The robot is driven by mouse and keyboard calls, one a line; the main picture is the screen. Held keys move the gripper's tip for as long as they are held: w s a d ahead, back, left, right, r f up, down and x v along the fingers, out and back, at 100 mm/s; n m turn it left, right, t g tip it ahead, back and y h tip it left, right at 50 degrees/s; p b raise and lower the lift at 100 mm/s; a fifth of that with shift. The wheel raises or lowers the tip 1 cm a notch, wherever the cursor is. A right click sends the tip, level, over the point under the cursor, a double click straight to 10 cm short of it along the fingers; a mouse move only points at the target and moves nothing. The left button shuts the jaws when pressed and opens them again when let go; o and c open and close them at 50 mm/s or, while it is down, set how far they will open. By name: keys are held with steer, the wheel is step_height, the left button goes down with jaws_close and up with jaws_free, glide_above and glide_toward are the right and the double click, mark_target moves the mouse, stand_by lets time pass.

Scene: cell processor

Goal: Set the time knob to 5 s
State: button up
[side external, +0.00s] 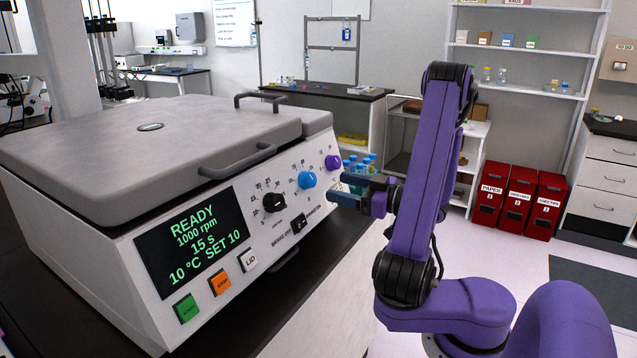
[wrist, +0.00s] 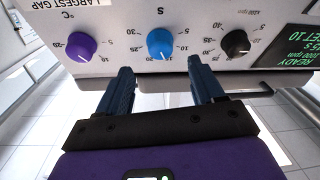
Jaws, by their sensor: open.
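The blue time knob (side external: 307,180) is on the front panel of the white processor, between a black rpm knob (side external: 274,202) and a purple °C knob (side external: 333,162). The display (side external: 195,241) reads READY, 1000 rpm, 15 s, 10 °C SET 10. The wrist view shows the panel upside down, with the blue knob (wrist: 160,43) near the middle and its white mark toward the picture's bottom, slightly right. My gripper (side external: 333,190) is open and empty in front of the panel. In the wrist view its fingertips (wrist: 160,66) are spread just below the blue knob, one toward each side, not around it.
Green (side external: 186,308), orange (side external: 219,282) and LID (side external: 248,261) buttons and a black rocker switch (side external: 298,223) are on the same panel. A lid handle (side external: 238,162) juts out above it. The space before the knobs is clear.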

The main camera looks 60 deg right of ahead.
mark_target(313, 181)
steer(key=w, duration=0.6)
steer(key=shift+w+a, duration=0.2)
steer(key=shift+w, duration=0.2)
steer(key=c, duration=1.1)
steer(key=shift+o, duration=0.2)
